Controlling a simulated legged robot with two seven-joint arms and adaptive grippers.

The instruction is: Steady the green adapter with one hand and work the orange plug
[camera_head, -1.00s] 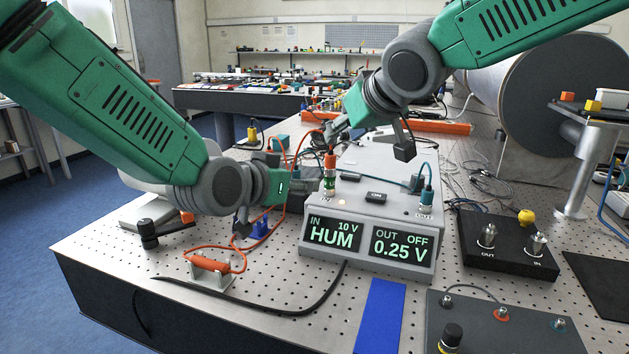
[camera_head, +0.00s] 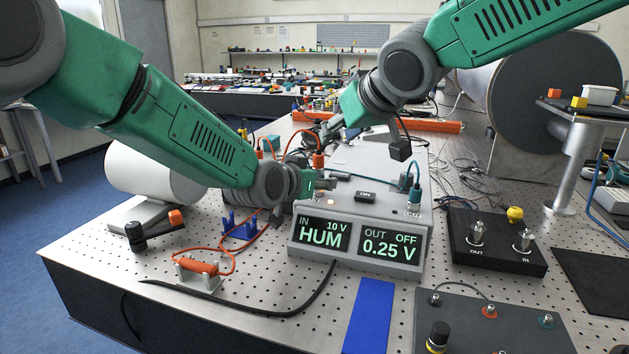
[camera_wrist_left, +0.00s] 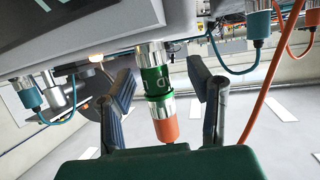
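The green adapter (camera_wrist_left: 155,80) stands on the IN side of the grey instrument box (camera_head: 345,205), with the orange plug (camera_wrist_left: 165,127) on its end. In the head view the orange plug (camera_head: 318,160) shows, but my left gripper (camera_head: 318,184) hides most of the adapter. In the left wrist view my left gripper (camera_wrist_left: 162,100) is open, one finger on each side of the adapter and plug, with gaps visible. My right gripper (camera_head: 316,138) hangs just above or behind the plug; whether its fingers touch it is unclear.
A teal plug (camera_head: 414,197) with a cable sits on the OUT side. A black box (camera_head: 495,245) stands right of the instrument. A cable-ended orange part (camera_head: 198,268), blue holder (camera_head: 240,226) and black-handled tool (camera_head: 150,233) lie at left. The blue strip (camera_head: 370,312) area in front is low.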

